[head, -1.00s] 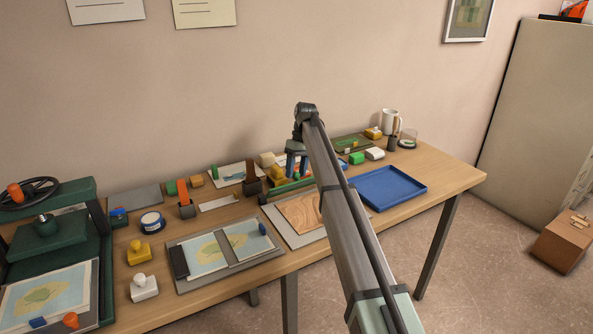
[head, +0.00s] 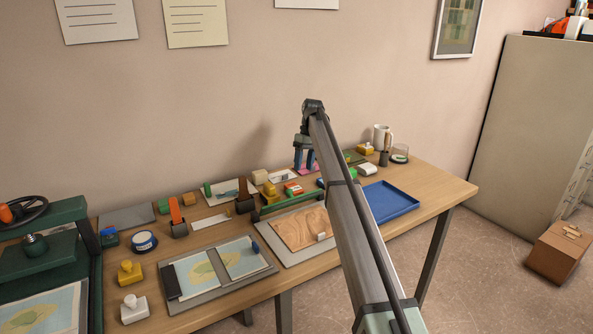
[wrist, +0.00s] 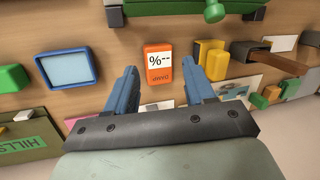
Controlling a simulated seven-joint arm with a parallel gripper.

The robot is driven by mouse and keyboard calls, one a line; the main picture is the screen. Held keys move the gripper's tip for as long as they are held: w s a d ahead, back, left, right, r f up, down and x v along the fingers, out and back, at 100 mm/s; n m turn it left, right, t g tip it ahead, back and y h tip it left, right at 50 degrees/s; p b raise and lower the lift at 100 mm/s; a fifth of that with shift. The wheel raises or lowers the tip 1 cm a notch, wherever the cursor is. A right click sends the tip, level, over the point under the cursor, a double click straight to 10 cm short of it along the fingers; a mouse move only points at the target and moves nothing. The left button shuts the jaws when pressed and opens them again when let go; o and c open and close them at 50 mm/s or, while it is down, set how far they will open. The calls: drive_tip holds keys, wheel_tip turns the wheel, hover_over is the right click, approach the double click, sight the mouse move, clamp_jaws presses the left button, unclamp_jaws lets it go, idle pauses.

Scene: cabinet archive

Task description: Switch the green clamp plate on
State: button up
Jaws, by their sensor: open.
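A long green piece (wrist: 165,8) with a round green knob (wrist: 214,11) is cut off by the top edge of the wrist view. It looks like the clamp plate, and in the head view its green bar (head: 276,208) lies along the wooden panel, partly behind my arm. I cannot tell whether it is on. My gripper (wrist: 160,80) is open and empty above the table, its blue fingers apart. An orange damp meter (wrist: 159,62) shows between and beyond the fingers. In the head view my gripper (head: 305,163) hangs over the back of the table.
A blue-framed screen (wrist: 68,69) and a green block (wrist: 12,78) lie left in the wrist view. Yellow blocks (wrist: 213,62) and a dark holder (wrist: 250,50) are right. A blue tray (head: 390,203), mug (head: 382,137) and green press (head: 40,250) share the table.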

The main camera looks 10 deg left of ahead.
drive_tip(key=shift+w+d, duration=0.2)
drive_tip(key=shift+w, duration=0.5)
drive_tip(key=shift+w+d, duration=0.15)
drive_tip(key=shift+w, duration=0.5)
drive_tip(key=shift+d, duration=0.1)
drive_tip(key=s+d+r, duration=0.3)
drive_tip(key=r, duration=0.1)
drive_tip(key=t+y, duration=0.2)
drive_tip(key=y, duration=0.1)
approach(290, 198)
drive_tip(key=d+r, duration=0.5)
drive_tip(key=shift+m+t+y, duration=0.4)
drive_tip(key=shift+t+y, duration=0.3)
drive_tip(key=x, duration=0.5)
drive_tip(key=w+a+x, duration=0.1)
drive_tip(key=x, duration=0.4)
drive_tip(key=w+a+r+x, duration=0.1)
drive_tip(key=x, duration=0.4)
drive_tip(key=shift+a+r, duration=0.15)
